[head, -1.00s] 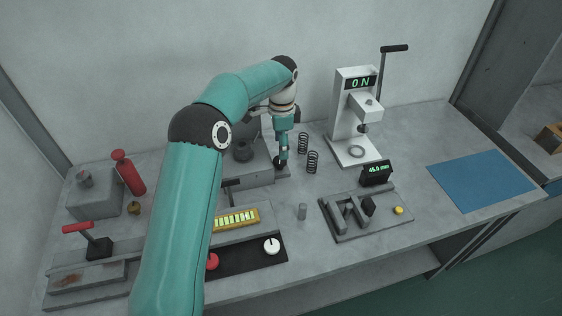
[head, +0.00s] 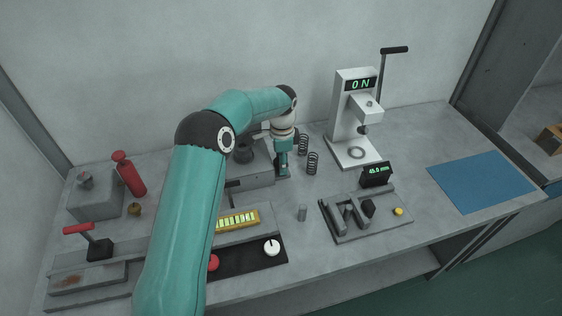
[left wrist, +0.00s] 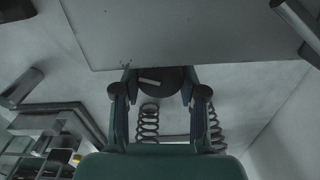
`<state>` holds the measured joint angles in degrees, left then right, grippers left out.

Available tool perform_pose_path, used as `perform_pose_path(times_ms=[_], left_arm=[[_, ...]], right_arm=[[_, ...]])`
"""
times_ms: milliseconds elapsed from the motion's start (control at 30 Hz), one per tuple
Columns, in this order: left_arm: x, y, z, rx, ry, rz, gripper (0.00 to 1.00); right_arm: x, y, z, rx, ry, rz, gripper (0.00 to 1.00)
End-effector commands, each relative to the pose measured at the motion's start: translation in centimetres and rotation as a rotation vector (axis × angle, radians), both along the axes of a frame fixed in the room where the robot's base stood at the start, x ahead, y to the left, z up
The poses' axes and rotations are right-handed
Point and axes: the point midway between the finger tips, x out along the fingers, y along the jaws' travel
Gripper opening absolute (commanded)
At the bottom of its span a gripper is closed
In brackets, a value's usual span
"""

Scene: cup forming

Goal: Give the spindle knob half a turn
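The spindle knob (left wrist: 163,83) is a dark round knob with a pale pointer mark, on the grey machine (head: 250,180) near the back of the bench. In the left wrist view it sits between the two fingertips of my left gripper (left wrist: 160,78). The fingers are apart, one on each side of the knob; I cannot tell whether they touch it. In the head view my left gripper (head: 283,170) points down at the machine's right end and hides the knob. My right gripper is not in view.
Two black coil springs (head: 313,163) stand just right of the gripper. A gauge fixture (head: 340,230), a small grey pin (head: 302,213) and a black panel (head: 245,262) lie in front. A blue mat (head: 480,180) is at right.

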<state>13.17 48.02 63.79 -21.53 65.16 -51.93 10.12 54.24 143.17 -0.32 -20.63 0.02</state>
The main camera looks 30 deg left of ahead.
Motion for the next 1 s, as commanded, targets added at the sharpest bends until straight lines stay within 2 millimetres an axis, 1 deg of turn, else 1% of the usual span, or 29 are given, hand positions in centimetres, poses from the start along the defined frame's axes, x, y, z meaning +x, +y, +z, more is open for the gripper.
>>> perform_pose_path(times_ms=[33, 100, 167, 267, 367, 600, 700, 1000], left_arm=[[0.04, 0.05, 0.02, 0.001, -0.001, 0.000, 0.27], [0.04, 0.05, 0.02, 0.001, -0.001, 0.000, 0.16], [0.04, 0.05, 0.03, 0.002, -0.002, 0.000, 0.07], [0.06, 0.08, 0.03, 0.001, -0.003, 0.011, 0.07], [0.10, 0.13, 0.02, 0.002, -0.004, 0.068, 0.07], [0.18, 0.26, 0.03, 0.003, -0.004, 0.323, 0.07], [0.20, 0.30, 0.07, 0.003, -0.005, 0.385, 0.07], [0.21, 0.34, 0.13, 0.003, -0.006, 0.404, 0.07]], right_arm=[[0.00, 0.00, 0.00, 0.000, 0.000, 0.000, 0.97], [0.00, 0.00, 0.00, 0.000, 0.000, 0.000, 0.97], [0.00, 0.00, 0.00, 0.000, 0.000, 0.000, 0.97], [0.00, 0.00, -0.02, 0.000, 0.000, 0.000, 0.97], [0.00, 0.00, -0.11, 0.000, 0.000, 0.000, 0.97], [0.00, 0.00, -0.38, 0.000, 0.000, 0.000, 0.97], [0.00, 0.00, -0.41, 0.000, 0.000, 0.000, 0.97], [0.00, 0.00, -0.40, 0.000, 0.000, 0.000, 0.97]])
